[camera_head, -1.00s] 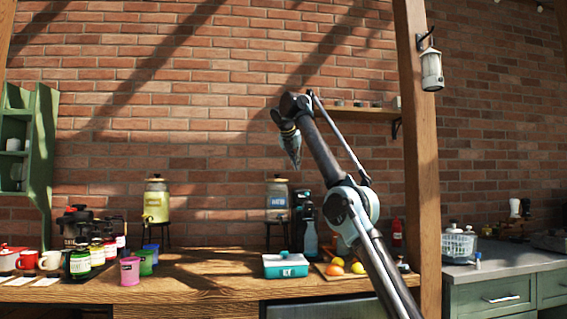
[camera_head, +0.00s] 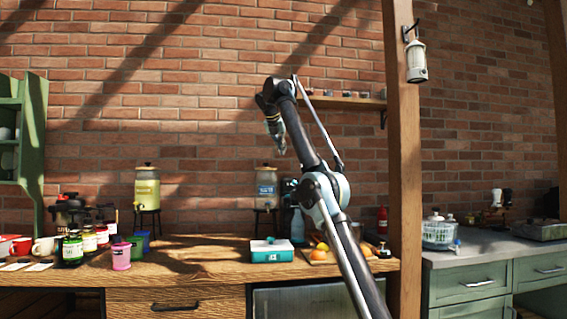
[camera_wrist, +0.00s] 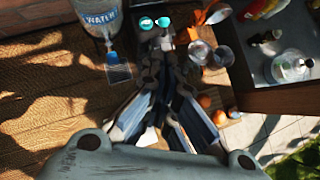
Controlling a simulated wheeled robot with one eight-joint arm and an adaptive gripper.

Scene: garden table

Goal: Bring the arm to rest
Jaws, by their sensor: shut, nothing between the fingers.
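My gripper (camera_head: 278,143) hangs at the end of my raised arm, in front of the brick wall and above the wooden counter (camera_head: 200,262). Its fingers point down. It is shut and empty, and it touches nothing that I can see. In the wrist view my gripper (camera_wrist: 162,65) shows from above with its fingers together, over the counter.
A teal and white box (camera_head: 272,251) and some fruit (camera_head: 318,253) sit below my arm. Drink dispensers (camera_head: 147,188) stand at the back. Jars, mugs and cups (camera_head: 121,256) crowd the left. A wooden post (camera_head: 402,170) rises right of my arm.

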